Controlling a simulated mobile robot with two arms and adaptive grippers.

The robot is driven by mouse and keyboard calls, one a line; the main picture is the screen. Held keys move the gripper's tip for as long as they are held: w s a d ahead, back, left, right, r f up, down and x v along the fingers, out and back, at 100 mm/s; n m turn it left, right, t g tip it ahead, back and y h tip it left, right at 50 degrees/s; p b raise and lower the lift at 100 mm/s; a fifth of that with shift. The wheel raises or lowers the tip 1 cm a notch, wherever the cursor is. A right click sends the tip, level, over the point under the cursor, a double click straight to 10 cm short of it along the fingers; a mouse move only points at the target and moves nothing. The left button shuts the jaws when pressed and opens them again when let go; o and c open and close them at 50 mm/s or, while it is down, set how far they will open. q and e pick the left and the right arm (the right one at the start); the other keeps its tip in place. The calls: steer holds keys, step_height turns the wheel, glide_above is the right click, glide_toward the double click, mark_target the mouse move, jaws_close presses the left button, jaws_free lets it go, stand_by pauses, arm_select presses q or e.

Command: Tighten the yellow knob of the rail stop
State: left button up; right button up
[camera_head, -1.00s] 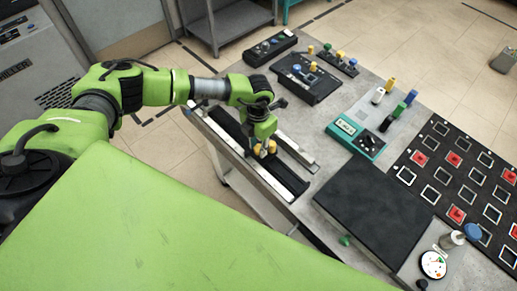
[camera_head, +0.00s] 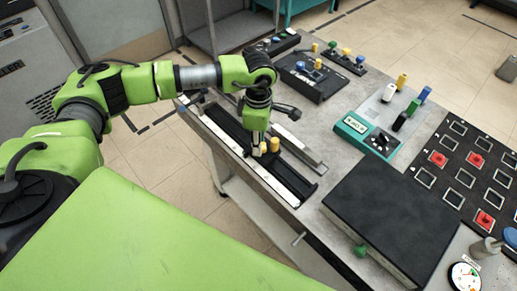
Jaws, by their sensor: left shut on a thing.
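The rail (camera_head: 285,177) is a long dark channel between pale metal strips along the left edge of the table. The yellow knob (camera_head: 274,144) of the rail stop shows as a small yellow piece at the middle of the rail. My left gripper (camera_head: 260,152) points down over the rail and is shut on the knob; its fingers hide part of the knob and most of the stop. Whether the knob is tight cannot be seen. My right gripper is not in view.
A large black block (camera_head: 395,215) with a green knob lies right of the rail. A teal box (camera_head: 367,138) and a black control box (camera_head: 312,78) stand farther back.

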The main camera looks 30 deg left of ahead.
arm_select(q)
steer(key=m+b, duration=0.1)
steer(key=b, duration=0.1)
steer(key=m+b, duration=0.3)
steer(key=m, duration=0.1)
steer(key=shift+w+f+b, duration=0.2)
steer(key=shift+f+b, duration=0.05)
steer(key=shift+b, duration=0.15)
steer(key=shift+r+m+b, duration=0.25)
steer(key=shift+m+b, duration=1.05)
steer(key=shift+m, duration=0.3)
steer(key=o, duration=1.1)
step_height(320, 180, up, 12)
steer(key=shift+r, duration=0.1)
